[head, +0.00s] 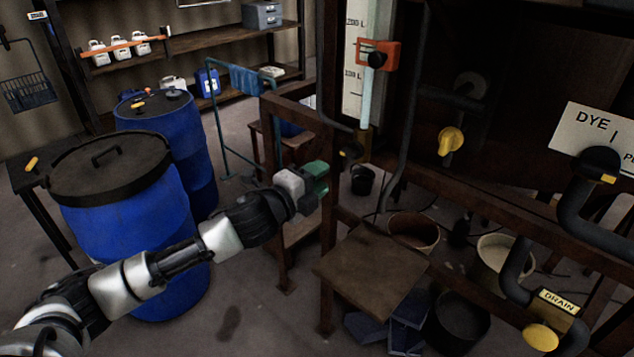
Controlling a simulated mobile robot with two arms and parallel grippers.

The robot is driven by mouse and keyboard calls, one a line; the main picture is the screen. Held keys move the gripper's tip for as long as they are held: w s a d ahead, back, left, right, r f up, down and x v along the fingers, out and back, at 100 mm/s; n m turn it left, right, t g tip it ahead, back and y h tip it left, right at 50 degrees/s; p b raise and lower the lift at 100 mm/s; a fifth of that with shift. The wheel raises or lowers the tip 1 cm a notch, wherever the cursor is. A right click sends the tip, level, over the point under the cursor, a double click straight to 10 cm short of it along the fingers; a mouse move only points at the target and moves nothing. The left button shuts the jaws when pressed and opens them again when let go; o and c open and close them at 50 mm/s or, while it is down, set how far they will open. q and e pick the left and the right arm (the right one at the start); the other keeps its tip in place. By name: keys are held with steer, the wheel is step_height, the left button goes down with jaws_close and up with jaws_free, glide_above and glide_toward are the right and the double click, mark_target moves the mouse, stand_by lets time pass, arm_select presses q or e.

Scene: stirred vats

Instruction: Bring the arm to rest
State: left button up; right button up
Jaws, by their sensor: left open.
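My left arm comes in from the lower left of the head view and reaches toward the middle. My left gripper (317,178), with green fingers, is open and nothing shows between its fingers. It is in front of the rusty metal frame, below the sight gauge (356,75) and left of the wooden step (371,272). Whether it touches the frame cannot be told. My right arm and gripper are not in view.
Blue drums with a black lid (108,165) stand beside my arm on the left. Yellow-handled valves (451,141) and dark pipes fill the right. Buckets (497,262) stand under the frame. Bare floor (243,318) shows at the lower middle.

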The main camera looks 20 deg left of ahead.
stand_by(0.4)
arm_select(q)
steer(key=a+f+n+g+y, duration=0.2)
steer(key=a+f+n, duration=0.15)
steer(key=f, duration=0.75)
steer(key=a+f+n+g+y, duration=0.15)
steer(key=f+n, duration=0.25)
steer(key=f, duration=0.8)
steer(key=s+a+f+n+g+y, duration=0.15)
steer(key=s+f, duration=0.25)
steer(key=f, duration=0.4)
steer(key=s+a+f+n+g+y, duration=0.1)
steer(key=s+f+n+g, duration=0.2)
steer(key=f, duration=0.6)
steer(key=s+f+n+g, duration=0.1)
steer(key=s+f+n, duration=0.1)
steer(key=s+f, duration=0.75)
steer(key=s+d+f+n+g, duration=0.2)
steer(key=s+f, duration=0.2)
steer(key=s, duration=0.7)
steer(key=s+d+f+n+g, duration=0.2)
steer(key=s+f, duration=0.3)
steer(key=s, duration=0.7)
steer(key=s+d+f+n+g, duration=0.1)
steer(key=s+f, duration=0.4)
steer(key=s, duration=0.6)
steer(key=shift+s+d+f+n+g, duration=0.15)
steer(key=shift+d+n+g, duration=0.25)
steer(key=shift+d+g, duration=0.5)
steer(key=shift+a, duration=0.15)
